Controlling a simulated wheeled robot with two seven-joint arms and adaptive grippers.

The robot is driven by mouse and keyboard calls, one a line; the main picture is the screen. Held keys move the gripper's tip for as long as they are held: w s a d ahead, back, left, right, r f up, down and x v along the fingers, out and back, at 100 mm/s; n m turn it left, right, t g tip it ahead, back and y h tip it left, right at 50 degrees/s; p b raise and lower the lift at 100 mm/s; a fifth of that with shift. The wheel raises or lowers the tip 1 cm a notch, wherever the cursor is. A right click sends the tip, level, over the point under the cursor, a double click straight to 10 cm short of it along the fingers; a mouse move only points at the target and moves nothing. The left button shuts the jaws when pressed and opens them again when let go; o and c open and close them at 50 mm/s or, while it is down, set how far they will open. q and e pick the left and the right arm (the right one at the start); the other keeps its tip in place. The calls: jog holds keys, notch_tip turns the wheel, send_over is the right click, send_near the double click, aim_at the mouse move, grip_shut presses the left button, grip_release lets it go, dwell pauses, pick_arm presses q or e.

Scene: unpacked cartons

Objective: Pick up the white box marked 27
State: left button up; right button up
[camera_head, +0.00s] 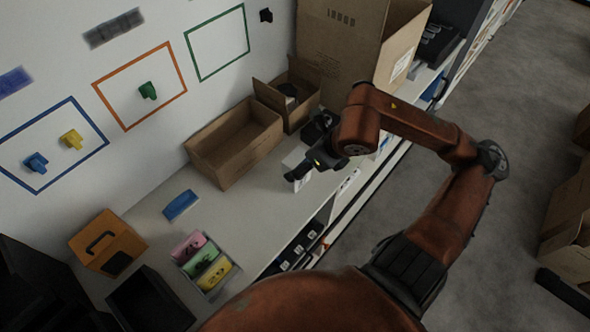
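A small white box (293,158) stands on the white shelf top, right of the long open carton. Its front is partly covered by my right gripper, and I cannot read a number on it. My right gripper (306,170) reaches in from the right, with its dark fingers at the box. From this angle the fingers overlap the box, and I cannot tell whether they touch it or are closed on it. My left gripper is out of view.
A long open carton (217,143), a smaller open carton (302,112) and a tall carton (335,62) line the wall. A blue box (181,205), an orange box (107,240) and a tray (226,287) of coloured items lie left. Free shelf surface lies between them.

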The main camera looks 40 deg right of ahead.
jog(key=b+x, duration=0.1)
jog(key=x, duration=0.4)
jog(key=shift+s+a+f, duration=0.1)
jog(key=shift+a, duration=0.1)
jog(key=shift+c, duration=0.3)
jog(key=c, duration=1.4)
